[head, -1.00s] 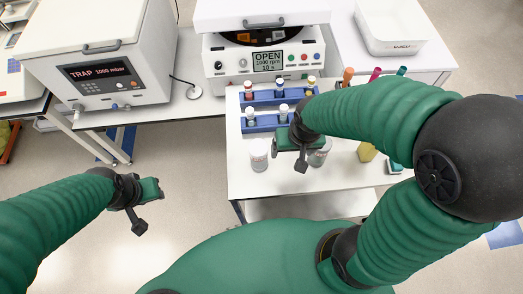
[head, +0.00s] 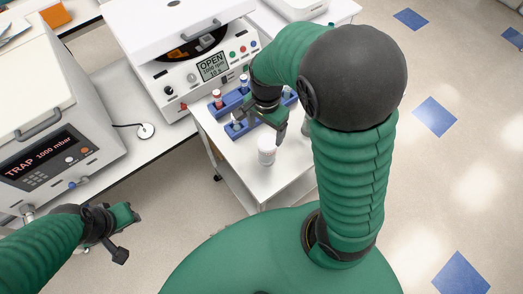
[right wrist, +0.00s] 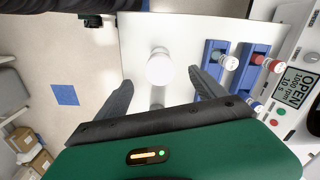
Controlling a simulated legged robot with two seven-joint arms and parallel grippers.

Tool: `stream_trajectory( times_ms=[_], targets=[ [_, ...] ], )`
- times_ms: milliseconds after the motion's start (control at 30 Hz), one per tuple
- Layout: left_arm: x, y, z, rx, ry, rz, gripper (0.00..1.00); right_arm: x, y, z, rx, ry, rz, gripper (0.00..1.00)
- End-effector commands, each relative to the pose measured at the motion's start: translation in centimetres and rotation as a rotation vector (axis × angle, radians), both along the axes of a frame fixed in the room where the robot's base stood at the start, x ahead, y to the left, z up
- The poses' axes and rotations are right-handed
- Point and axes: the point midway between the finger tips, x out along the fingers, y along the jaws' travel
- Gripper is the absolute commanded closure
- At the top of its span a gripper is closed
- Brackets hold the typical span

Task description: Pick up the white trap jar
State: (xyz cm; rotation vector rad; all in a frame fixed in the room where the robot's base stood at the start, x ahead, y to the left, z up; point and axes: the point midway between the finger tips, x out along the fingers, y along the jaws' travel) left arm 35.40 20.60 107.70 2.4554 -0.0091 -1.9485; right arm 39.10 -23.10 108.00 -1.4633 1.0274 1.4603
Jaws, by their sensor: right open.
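A white jar (head: 266,152) stands upright on the small white table (head: 285,180) in the head view. It also shows in the right wrist view (right wrist: 159,68), seen from above, ahead of the fingertips and roughly centred between them. My right gripper (head: 280,128) is over the table beside the jar in the head view. Its two dark fingers are spread and empty in the right wrist view (right wrist: 160,88). A pale shape between the fingers is too unclear to name. My left gripper (head: 120,235) hangs at the lower left, away from the table; its opening is unclear.
Blue racks (head: 238,126) with capped vials stand behind the jar. An open-lidded machine (head: 190,75) reading OPEN stands behind them. A TRAP device (head: 45,150) is at the left. Floor is open on the right.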

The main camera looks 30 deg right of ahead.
Motion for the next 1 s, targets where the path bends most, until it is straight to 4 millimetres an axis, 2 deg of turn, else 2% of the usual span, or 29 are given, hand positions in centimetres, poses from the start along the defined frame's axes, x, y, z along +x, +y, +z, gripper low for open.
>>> stream_trajectory(
  times_ms=[100, 300, 533, 767, 1000],
  targets=[
    [0.0, 0.0, -0.6, 0.000, 0.000, 0.000, 0.64, -0.1, -0.1, -3.4, -0.002, 0.009, -0.002, 0.20],
    [0.0, 0.0, -1.3, 0.000, 0.000, 0.000, 0.64, 0.0, 0.2, -8.4, -0.005, 0.008, -0.001, 0.20],
    [0.0, 0.0, -1.4, 0.000, 0.000, 0.000, 0.64, 0.0, 0.2, -10.9, -0.006, 0.004, 0.001, 0.20],
    [0.0, 0.0, -1.4, 0.000, 0.000, 0.000, 0.64, 0.2, -0.4, -14.8, -0.005, 0.006, 0.001, 0.20],
    [0.0, 0.0, -1.4, 0.000, 0.000, 0.000, 0.64, 0.3, -0.3, -15.3, -0.005, 0.001, 0.004, 0.20]
  ],
)
